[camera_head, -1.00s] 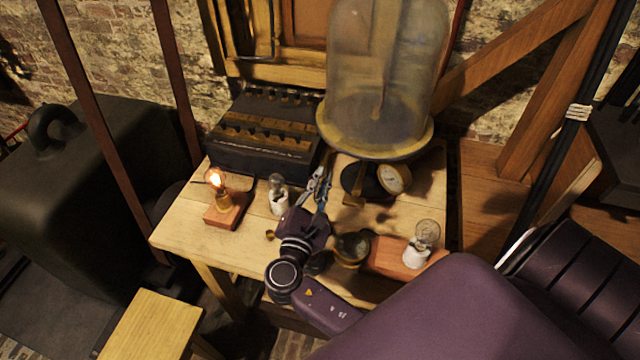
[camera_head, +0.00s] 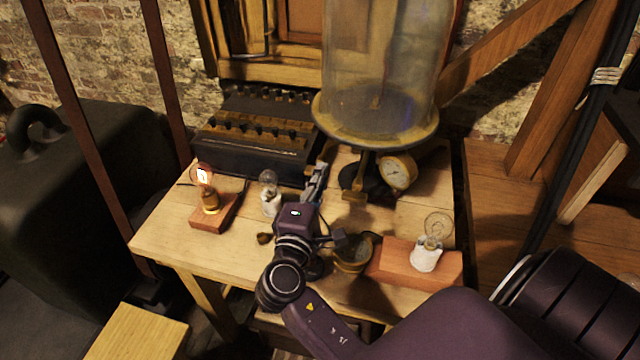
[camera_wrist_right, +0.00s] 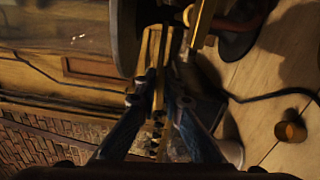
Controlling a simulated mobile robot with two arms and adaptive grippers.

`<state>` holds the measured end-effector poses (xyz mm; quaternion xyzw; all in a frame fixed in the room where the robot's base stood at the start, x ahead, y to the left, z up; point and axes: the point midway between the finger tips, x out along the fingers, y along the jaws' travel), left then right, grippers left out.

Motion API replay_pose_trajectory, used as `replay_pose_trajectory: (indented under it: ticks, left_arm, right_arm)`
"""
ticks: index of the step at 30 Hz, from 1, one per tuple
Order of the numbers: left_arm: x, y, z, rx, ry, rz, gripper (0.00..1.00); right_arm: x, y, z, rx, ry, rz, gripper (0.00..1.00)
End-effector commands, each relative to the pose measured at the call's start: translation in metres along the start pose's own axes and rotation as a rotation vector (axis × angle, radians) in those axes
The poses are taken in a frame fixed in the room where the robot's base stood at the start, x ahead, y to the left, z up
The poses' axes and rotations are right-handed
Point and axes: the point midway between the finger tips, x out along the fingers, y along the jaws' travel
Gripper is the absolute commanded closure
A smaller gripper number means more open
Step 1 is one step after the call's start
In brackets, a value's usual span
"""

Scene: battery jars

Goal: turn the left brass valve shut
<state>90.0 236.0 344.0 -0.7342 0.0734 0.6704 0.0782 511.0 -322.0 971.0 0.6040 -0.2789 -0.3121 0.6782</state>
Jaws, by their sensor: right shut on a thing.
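The bell jar (camera_head: 378,75) stands on a dark plate with a yellowish rim at the back of the wooden table. One brass valve (camera_head: 354,190) hangs at the front of its stand; a brass piece also shows at the top of the right wrist view (camera_wrist_right: 201,22). My right gripper (camera_head: 319,170) is beside the stand, left of that valve, under the plate's edge. Its fingers (camera_wrist_right: 165,85) are shut on a narrow brass bar (camera_wrist_right: 161,60), seemingly the left valve's handle. The fingers hide most of it in the head view. My left gripper is not in view.
A lit bulb (camera_head: 204,180), an unlit bulb (camera_head: 269,190) and a bulb on a red block (camera_head: 435,235) stand nearby. A round gauge (camera_head: 397,172) is right of the stand. The front-left tabletop is bare.

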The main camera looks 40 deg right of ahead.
Motion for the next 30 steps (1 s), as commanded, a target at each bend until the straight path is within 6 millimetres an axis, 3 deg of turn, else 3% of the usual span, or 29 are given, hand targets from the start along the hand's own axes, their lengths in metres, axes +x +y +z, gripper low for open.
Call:
replay_pose_trajectory:
  ticks: [9, 25, 26, 30]
  left_arm:
    - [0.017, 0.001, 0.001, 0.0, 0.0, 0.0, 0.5]
    - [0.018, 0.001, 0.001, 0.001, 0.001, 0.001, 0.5]
    - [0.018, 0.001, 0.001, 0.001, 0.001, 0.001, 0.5]
    - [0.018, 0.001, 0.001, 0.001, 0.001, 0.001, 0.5]
  right_arm:
    - [0.0, -0.004, 0.0, 0.111, -0.003, -0.004, 1.0]
    - [0.0, -0.004, 0.0, 0.131, -0.002, -0.006, 1.0]
    - [0.0, -0.004, 0.0, 0.131, -0.002, -0.006, 0.89]
    - [0.0, -0.004, 0.0, 0.13, -0.002, -0.005, 0.75]
